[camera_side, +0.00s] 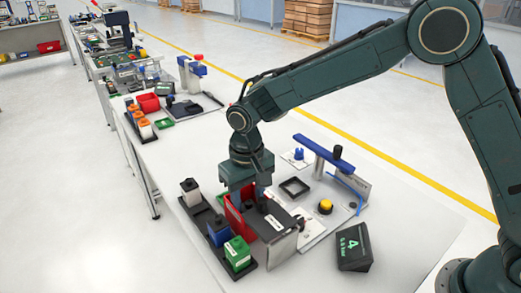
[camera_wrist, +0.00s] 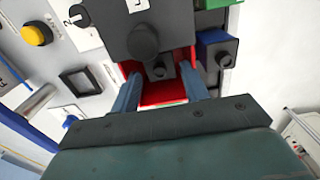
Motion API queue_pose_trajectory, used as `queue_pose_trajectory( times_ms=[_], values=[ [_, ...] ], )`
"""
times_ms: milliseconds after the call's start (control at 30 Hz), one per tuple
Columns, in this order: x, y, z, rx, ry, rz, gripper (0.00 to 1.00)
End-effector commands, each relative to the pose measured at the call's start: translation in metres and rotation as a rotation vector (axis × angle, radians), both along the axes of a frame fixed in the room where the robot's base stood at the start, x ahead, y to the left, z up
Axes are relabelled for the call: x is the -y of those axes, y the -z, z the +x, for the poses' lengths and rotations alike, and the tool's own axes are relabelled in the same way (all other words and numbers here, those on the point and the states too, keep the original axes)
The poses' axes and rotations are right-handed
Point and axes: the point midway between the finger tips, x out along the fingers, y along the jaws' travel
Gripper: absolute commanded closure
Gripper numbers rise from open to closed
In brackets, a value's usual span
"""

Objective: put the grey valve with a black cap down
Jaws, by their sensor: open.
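My gripper (camera_side: 246,200) points down at the red bin (camera_side: 234,217), with its fingers at the bin opening. In the wrist view the fingers of my gripper (camera_wrist: 160,92) are apart, over the red bin (camera_wrist: 160,92). A pale grey block with a black cap (camera_side: 190,190) stands upright at the back of the black rack, left of my gripper.
A blue valve (camera_side: 219,232) and a green one (camera_side: 238,254) stand in the rack, close left of the bin. A dark labelled fixture (camera_side: 266,220) is right beside the bin. A yellow button (camera_side: 325,206), black square frame (camera_side: 294,187) and display (camera_side: 354,247) lie to the right.

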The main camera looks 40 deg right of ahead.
Motion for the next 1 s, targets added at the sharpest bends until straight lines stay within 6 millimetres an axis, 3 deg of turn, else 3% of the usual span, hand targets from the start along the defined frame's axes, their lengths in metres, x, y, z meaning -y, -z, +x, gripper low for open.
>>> queue_pose_trajectory(
  times_ms=[267, 800, 1000],
  values=[
    [0.000, -0.021, 0.000, 0.002, 0.000, 0.001, 0.55],
    [0.000, -0.106, 0.000, 0.003, 0.000, 0.002, 0.55],
    [0.000, -0.125, 0.000, 0.001, 0.000, 0.001, 0.55]
  ],
)
